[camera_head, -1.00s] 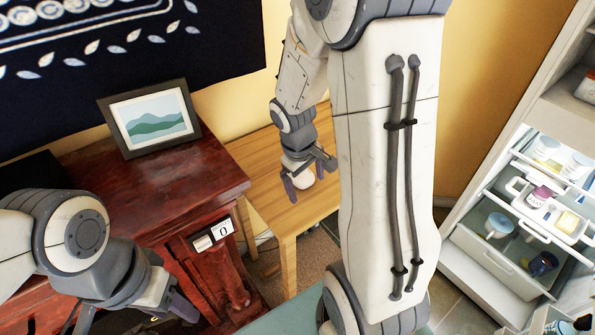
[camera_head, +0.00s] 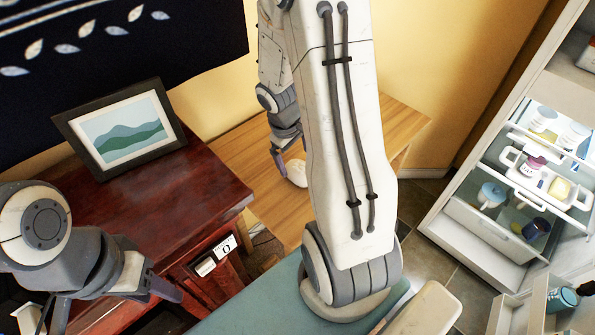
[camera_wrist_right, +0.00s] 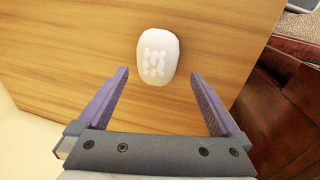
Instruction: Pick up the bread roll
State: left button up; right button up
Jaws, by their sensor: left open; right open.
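A white rounded object with a raised pattern on its end (camera_wrist_right: 157,57) lies on the wooden table. It also shows in the head view (camera_head: 297,172), partly hidden by my right arm. Its pale look does not make plain whether it is the bread roll, and I see nothing else that is clearly a roll. My right gripper (camera_wrist_right: 160,76) is open, with the object beyond and partly between its fingertips, not gripped. In the head view the right gripper (camera_head: 284,158) is beside the object. My left gripper (camera_head: 118,312) is open and empty at lower left.
A dark red cabinet (camera_head: 135,215) with a framed picture (camera_head: 122,128) stands left of the wooden table (camera_head: 235,160). An open lit fridge (camera_head: 505,205) with cups and jars is at the right. The table's right end (camera_head: 400,122) looks clear.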

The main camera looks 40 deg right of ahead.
aim_at(298, 166)
jog(key=f, duration=0.2)
jog(key=d+f+b, duration=0.1)
jog(key=f, duration=0.3)
jog(key=shift+w+d+f, duration=0.15)
jog(key=shift+w+d, duration=0.2)
jog(key=shift+w, duration=0.05)
jog(key=shift+c, duration=0.3)
jog(key=c, duration=1.2)
jog(key=shift+r, duration=0.5)
notch_tip(298, 166, up, 4)
jog(key=shift+s+d+f+p, duration=0.1)
jog(key=shift+s+p, duration=0.05)
jog(key=shift+p, duration=0.7)
jog(key=s+d+r, duration=0.2)
jog(key=s, duration=0.1)
jog(key=s+d+r+p, duration=0.1)
jog(key=s+d+r, duration=0.1)
jog(key=s, duration=0.1)
jog(key=s+d+r+p, duration=0.1)
jog(key=s+d+r, duration=0.1)
jog(key=s, duration=0.1)
jog(key=shift+s+d+r, duration=0.1)
jog(key=shift+d, duration=0.3)
